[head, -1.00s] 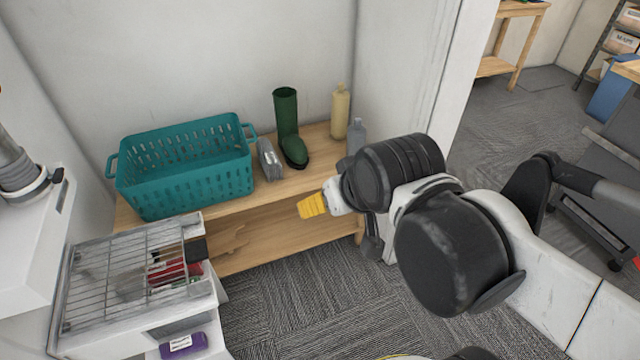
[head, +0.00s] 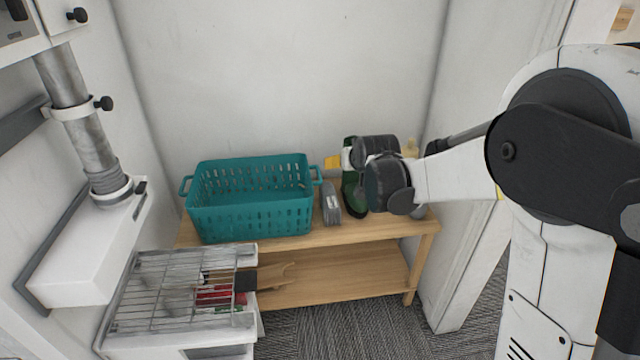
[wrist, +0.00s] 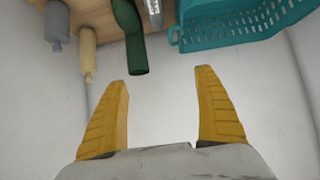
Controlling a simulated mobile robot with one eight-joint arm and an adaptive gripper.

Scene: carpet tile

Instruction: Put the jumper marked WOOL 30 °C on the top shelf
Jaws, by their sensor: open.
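No jumper with a readable WOOL 30 °C mark shows in the current views. The low wooden shelf unit (head: 355,237) has an upper board and a lower board. My gripper (wrist: 162,77) is open and empty, with its yellow fingers spread before the pale wall in the wrist view. In the head view one yellow finger (head: 332,162) shows above the upper board, near the green boot. Red and dark items (head: 218,292) lie under a wire rack (head: 165,290) at the lower left; I cannot tell what they are.
A teal basket (head: 250,215), a grey item with a pale label (head: 331,205) and a green boot (head: 352,195) stand on the upper board. The wrist view also shows a cream bottle (wrist: 88,50) and a grey bottle (wrist: 57,25). The lower board looks mostly clear.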

